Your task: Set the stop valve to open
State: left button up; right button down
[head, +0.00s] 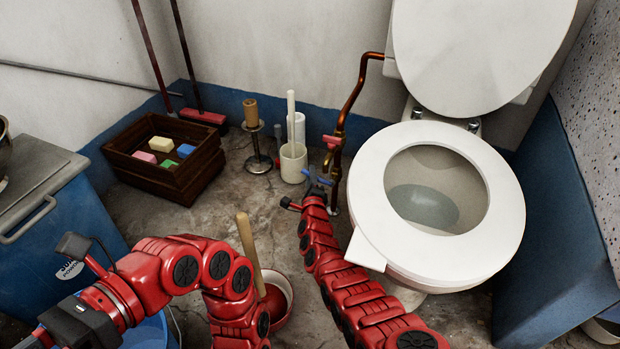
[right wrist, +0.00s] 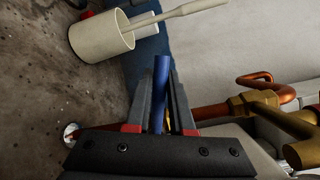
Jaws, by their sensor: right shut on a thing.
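The stop valve's blue handle (head: 318,178) is low on the copper pipe, left of the toilet. In the head view it lies crosswise to the upright pipe. My right gripper (head: 318,188) is at it, and the right wrist view shows the blue handle (right wrist: 161,80) between the two dark fingers, shut on it. Part of the valve body is hidden behind my gripper. A second, red handle (head: 332,141) sits higher on the same pipe. My left gripper (head: 75,323) is at the lower left, away from the valve; its fingers do not show clearly.
The toilet (head: 380,246) stands close right of my right arm. A wooden crate (head: 170,190) with sponges stands farther left. A plunger (head: 249,250) stands between my arms.

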jog(key=shift+s+d+r+m+t, duration=0.1)
jog(key=shift+d+r+m+t, duration=0.2)
jog(key=shift+m, duration=0.4)
jog(key=shift+s+d+r+m+t, duration=0.1)
jog(key=shift+r+m+t, duration=0.2)
jog(key=shift+r+m, duration=0.3)
jog(key=c, duration=0.8)
grip_release()
